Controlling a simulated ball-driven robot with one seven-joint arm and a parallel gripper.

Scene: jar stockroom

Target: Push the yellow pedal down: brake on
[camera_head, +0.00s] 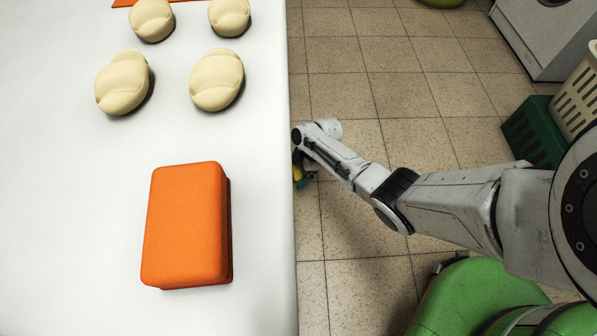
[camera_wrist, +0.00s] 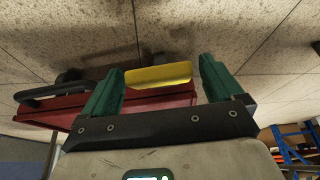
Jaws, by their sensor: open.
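The yellow pedal (camera_wrist: 158,77) shows in the wrist view as a flat bar on the red cart (camera_wrist: 62,112). My gripper (camera_wrist: 165,68) is open, with its two green fingers apart and the pedal visible in the gap between them. I cannot tell whether a finger touches the pedal. The pedal appears raised out from the red body, but its exact angle is unclear. In the head view my gripper is mostly hidden by the wrist and the table's edge, with only small yellow and teal bits showing below the wrist.
A white table (camera_head: 268,200) fills the left of the head view, bearing an orange box (camera_head: 185,225) and several cream rounded objects (camera_head: 122,85). My arm reaches close to its right edge. A green crate (camera_head: 535,132) and a beige basket (camera_head: 580,95) stand right. Tiled floor is open behind.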

